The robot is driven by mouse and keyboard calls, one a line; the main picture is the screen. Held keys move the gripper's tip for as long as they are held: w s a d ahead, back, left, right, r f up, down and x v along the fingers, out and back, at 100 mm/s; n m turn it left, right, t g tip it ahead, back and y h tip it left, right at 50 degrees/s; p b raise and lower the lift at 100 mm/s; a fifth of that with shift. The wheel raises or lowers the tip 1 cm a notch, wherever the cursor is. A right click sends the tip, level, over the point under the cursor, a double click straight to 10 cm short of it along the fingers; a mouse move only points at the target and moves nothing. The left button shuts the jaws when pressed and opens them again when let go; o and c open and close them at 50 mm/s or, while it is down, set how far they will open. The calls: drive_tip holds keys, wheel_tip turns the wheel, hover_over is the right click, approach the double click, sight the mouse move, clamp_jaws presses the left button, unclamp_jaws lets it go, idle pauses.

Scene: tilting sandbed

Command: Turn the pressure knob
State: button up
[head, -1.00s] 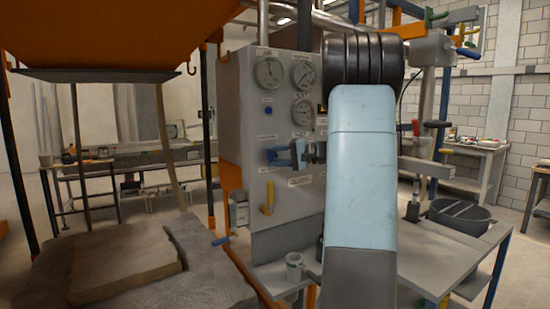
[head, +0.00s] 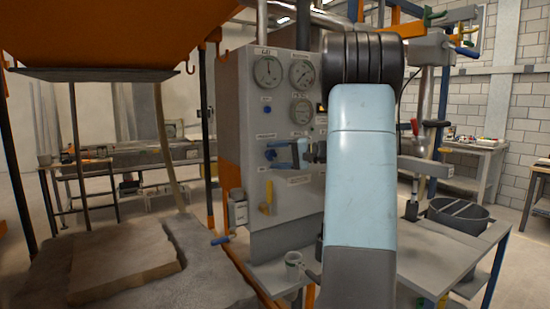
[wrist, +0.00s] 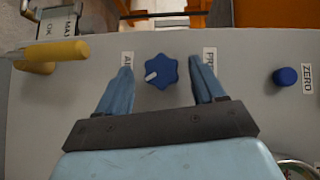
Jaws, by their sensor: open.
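The blue star-shaped knob (wrist: 161,71) with a white pointer mark sits on the grey panel (wrist: 265,110) in the wrist view. A label beginning "PR" is on its right and one beginning "AI" on its left; the fingers partly hide both. My gripper (wrist: 164,70) is open, with one blue finger on each side of the knob and visible gaps between. In the head view my gripper (head: 290,152) is in front of the panel's face, below the gauges, and the knob (head: 270,154) shows at its left end.
A smaller blue ZERO knob (wrist: 285,76) is on the right in the wrist view. A yellow lever handle (wrist: 55,55) is on the left. Gauges (head: 267,72) are above my gripper. A cup (head: 293,263) stands on the shelf below. The sandbed (head: 125,262) is at left.

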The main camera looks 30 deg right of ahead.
drive_tip(key=v, duration=1.3)
drive_tip(key=shift+s+d+f, duration=0.1)
drive_tip(key=shift+f, duration=0.05)
drive_tip(key=s+a+f+n+g+h, duration=0.15)
drive_tip(key=s+a+g, duration=0.25)
drive_tip(key=a, duration=0.8)
drive_tip(key=s+a+f+n+g+h, duration=0.1)
drive_tip(key=s+a+g+h, duration=0.15)
drive_tip(key=a, duration=0.85)
drive_tip(key=s+a+f+n+h, duration=0.2)
drive_tip(key=s+a+f+h, duration=0.1)
drive_tip(key=s, duration=0.6)
drive_tip(key=s+a+f+n+h, duration=0.2)
drive_tip(key=s+a+h, duration=0.3)
drive_tip(key=s, duration=0.4)
drive_tip(key=shift+s+a+f+n+t, duration=0.25)
drive_tip(key=shift+a+f+n+t, duration=0.15)
drive_tip(key=shift+a, duration=0.25)
